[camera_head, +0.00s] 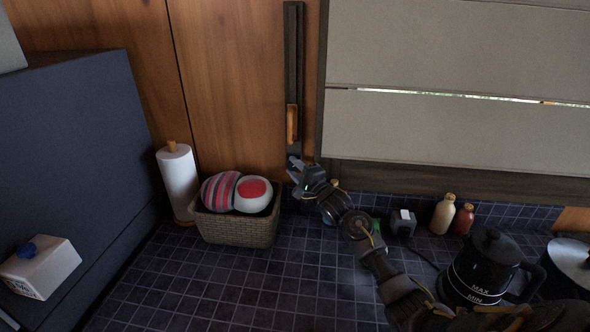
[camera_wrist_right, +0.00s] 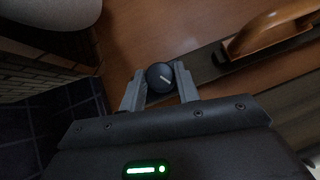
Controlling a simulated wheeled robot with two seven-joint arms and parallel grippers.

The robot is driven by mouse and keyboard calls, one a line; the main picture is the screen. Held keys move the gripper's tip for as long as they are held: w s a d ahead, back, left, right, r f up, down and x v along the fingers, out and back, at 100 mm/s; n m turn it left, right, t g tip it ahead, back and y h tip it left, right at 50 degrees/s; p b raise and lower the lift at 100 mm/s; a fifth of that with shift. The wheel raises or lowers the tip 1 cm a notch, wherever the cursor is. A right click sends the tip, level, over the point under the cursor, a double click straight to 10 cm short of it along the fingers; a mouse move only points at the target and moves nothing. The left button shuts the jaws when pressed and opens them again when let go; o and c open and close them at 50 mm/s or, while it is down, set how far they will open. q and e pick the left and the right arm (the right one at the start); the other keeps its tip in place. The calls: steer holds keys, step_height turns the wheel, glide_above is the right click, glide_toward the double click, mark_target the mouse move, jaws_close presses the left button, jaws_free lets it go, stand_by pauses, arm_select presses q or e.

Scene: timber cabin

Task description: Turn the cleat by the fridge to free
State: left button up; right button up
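A vertical dark strip (camera_head: 294,55) on the timber wall left of the window carries a long wooden handle (camera_head: 292,123), which also shows in the right wrist view (camera_wrist_right: 268,28). Near the strip's lower end is a round dark knob (camera_wrist_right: 161,76) with a pale line slanting across it, apparently the cleat. My right gripper (camera_head: 297,168) is at the foot of the strip. In the right wrist view its fingers (camera_wrist_right: 160,85) lie on both sides of the knob and seem to touch it. In the head view the gripper hides the knob. My left gripper is out of view.
A basket (camera_head: 236,230) with two round things and a paper roll (camera_head: 178,180) stand left of my right arm. A black kettle (camera_head: 483,265), bottles (camera_head: 443,214) and a pot (camera_head: 572,262) stand right. The dark fridge (camera_head: 75,150) is far left. The tiled counter's front middle is clear.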

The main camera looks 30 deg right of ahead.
steer(key=o, duration=0.4)
steer(key=shift+o, duration=0.2)
steer(key=shift+s, duration=0.2)
steer(key=s+d+f+p, duration=0.1)
steer(key=s+p, duration=0.6)
steer(key=s, duration=0.3)
steer(key=shift+s+d+f, duration=0.15)
steer(key=shift+f, duration=0.2)
